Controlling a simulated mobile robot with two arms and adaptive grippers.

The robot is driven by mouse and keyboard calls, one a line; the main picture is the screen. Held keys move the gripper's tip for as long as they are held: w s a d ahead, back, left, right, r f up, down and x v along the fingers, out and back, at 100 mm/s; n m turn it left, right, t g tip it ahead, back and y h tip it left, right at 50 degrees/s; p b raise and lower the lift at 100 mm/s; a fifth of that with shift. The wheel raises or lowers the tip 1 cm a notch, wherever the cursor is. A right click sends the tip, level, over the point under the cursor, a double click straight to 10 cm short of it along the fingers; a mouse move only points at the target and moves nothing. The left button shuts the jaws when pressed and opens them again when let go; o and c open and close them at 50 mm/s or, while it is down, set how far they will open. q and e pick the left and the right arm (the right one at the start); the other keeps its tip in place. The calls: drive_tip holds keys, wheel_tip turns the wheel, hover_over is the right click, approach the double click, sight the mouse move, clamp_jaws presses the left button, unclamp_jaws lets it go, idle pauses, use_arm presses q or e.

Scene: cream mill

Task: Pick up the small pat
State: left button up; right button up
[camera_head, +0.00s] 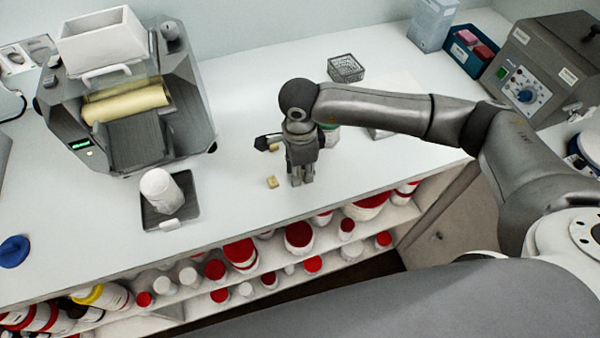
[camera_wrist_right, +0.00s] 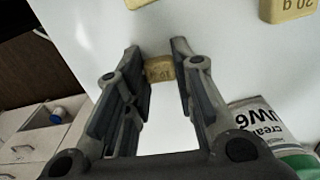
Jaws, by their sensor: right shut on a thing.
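In the right wrist view, a small yellow pat (camera_wrist_right: 160,71) with a hard-to-read stamp sits between the fingertips of my right gripper (camera_wrist_right: 161,50), which is shut on it. In the head view my right gripper (camera_head: 297,183) points down at the white bench, and the pat in it is hidden. A second pat (camera_head: 272,182) lies just left of the fingertips, and a third pat (camera_head: 274,147) lies farther back. A larger pat stamped 20 g (camera_wrist_right: 290,10) shows at the top right of the wrist view. My left gripper is not in view.
A white and green tub (camera_wrist_right: 268,125) stands close beside the right gripper. A wire basket (camera_head: 346,68) is behind. Bench space left of the pats is clear.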

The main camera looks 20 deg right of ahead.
drive_tip(key=shift+r, duration=0.1)
drive_tip(key=shift+r, duration=0.2)
drive_tip(key=r, duration=0.1)
drive_tip(key=r+b, duration=0.1)
drive_tip(key=r, duration=0.1)
drive_tip(key=shift+s+a, duration=0.15)
drive_tip(key=shift+s, duration=0.05)
drive_tip(key=s+a+r+b, duration=0.4)
drive_tip(key=s+r, duration=0.5)
drive_tip(key=s, duration=0.3)
drive_tip(key=shift+s+a+r+b, duration=0.25)
drive_tip(key=shift+s+a+b, duration=0.1)
drive_tip(key=shift+a, duration=0.15)
drive_tip(key=shift+w, duration=0.1)
